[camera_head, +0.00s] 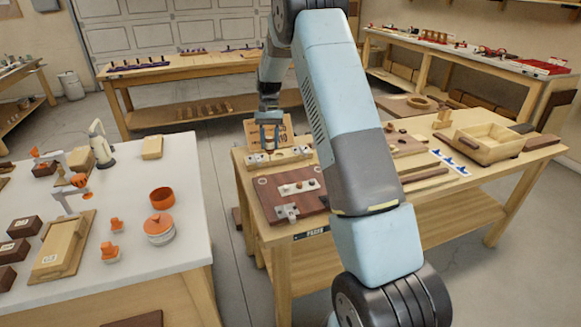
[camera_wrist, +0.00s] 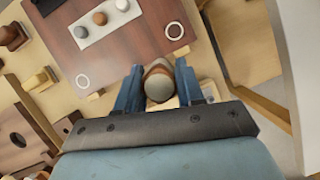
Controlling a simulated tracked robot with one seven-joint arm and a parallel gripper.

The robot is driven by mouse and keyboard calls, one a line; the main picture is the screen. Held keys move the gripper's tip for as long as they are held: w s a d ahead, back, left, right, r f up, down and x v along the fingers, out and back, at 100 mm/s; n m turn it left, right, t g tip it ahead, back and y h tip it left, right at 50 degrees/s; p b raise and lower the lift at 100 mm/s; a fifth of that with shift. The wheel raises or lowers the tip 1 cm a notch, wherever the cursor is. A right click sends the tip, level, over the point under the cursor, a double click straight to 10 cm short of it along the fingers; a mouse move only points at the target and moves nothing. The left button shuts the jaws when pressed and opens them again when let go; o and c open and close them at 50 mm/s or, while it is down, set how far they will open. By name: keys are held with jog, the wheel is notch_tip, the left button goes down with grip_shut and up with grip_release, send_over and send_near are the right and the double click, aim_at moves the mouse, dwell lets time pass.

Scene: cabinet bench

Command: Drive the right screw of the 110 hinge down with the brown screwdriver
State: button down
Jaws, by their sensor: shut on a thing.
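My gripper (camera_head: 270,141) is above the back left corner of the wooden bench, over a pale block. In the wrist view its blue fingers (camera_wrist: 159,82) are shut on a rounded brown and grey handle, seen end-on, which looks like the brown screwdriver (camera_wrist: 158,84). Its lower part is hidden. A dark brown board (camera_head: 285,201) lies in front of the gripper on the bench. A metal hinge (camera_head: 287,212) is at its front edge; its screws are too small to tell apart. A pale plate with several round knobs (camera_head: 299,187) lies on the board.
A pale block with metal pieces (camera_head: 279,156) lies behind the board, by a small wooden sign (camera_head: 285,132) whose digits are partly hidden. A wooden tray (camera_head: 488,143) stands at the bench's right. A white table (camera_head: 190,230) with orange items stands left, across a gap.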

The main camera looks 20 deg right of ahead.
jog(key=shift+d, duration=0.4)
jog(key=shift+s+r, duration=0.1)
jog(key=shift+s, duration=0.15)
jog(key=s+r+n+t+h, duration=0.1)
jog(key=s+n+h, duration=0.2)
jog(key=s+n, duration=0.6)
jog(key=s+r+n+h, duration=0.2)
jog(key=s+n, duration=0.2)
jog(key=s, duration=0.9)
jog(key=shift+w+d+f, duration=0.1)
jog(key=shift+f, duration=1.45)
jog(key=shift+w+d+f, duration=0.1)
jog(key=shift+f, duration=1.45)
jog(key=shift+w+a, duration=0.3)
jog(key=shift+a, duration=0.2)
jog(key=shift+f, duration=0.35)
